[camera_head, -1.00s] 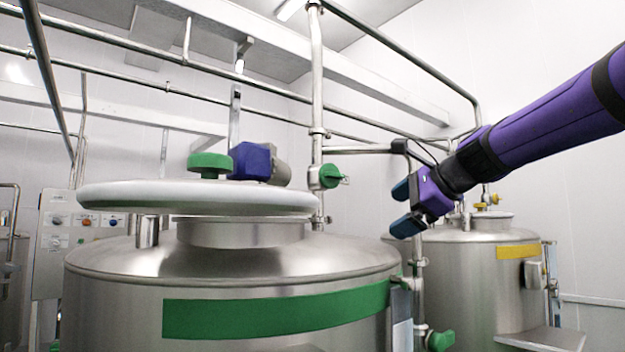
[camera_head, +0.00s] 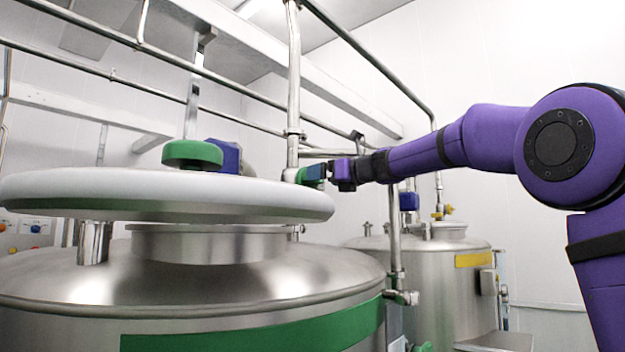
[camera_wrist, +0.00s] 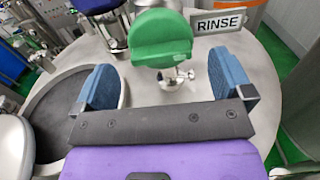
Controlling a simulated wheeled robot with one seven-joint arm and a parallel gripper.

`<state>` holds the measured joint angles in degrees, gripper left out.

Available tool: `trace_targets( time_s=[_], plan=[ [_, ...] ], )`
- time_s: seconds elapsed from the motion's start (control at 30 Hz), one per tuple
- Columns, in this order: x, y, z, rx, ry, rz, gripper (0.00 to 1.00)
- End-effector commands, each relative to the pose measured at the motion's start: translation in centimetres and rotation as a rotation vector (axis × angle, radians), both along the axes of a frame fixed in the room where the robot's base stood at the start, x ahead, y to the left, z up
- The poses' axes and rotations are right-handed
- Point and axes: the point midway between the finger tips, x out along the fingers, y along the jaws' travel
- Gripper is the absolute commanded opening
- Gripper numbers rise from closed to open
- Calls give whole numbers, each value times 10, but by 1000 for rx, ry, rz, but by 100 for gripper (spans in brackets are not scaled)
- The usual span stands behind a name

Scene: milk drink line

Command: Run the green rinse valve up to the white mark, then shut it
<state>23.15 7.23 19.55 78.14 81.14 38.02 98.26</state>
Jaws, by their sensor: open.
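The green rinse valve (camera_head: 308,174) sits on the vertical steel pipe behind the near tank's lid, in the middle of the head view. In the wrist view its green handle (camera_wrist: 160,38) is upright at top centre, left of a RINSE sign (camera_wrist: 221,23). My gripper (camera_head: 326,172) is right at the valve in the head view. In the wrist view my gripper (camera_wrist: 165,82) is open, with its blue fingers spread on either side below the handle. The handle appears just beyond the fingertips; I cannot tell whether they touch. I cannot make out the white mark.
The near steel tank (camera_head: 90,290) with its wide white-rimmed lid (camera_head: 165,195) fills the left and front. A second tank (camera_head: 430,270) with a yellow band stands behind at right. Overhead pipes (camera_head: 395,70) cross above the arm.

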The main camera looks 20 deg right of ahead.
Motion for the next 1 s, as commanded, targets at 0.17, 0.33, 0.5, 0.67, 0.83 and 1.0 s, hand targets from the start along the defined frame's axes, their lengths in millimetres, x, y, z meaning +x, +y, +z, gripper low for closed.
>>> trace_targets(
  time_s=[0.17,0.33,0.5,0.67,0.83,1.0],
  plan=[
    [23,16,0,0,0,1,98],
    [34,23,0,0,0,0,98],
    [38,26,0,-2,-1,0,98],
    [38,25,0,-2,-1,-1,98],
    [37,25,0,-2,-1,-1,66],
    [37,25,0,-3,-2,-1,60]
  ],
)
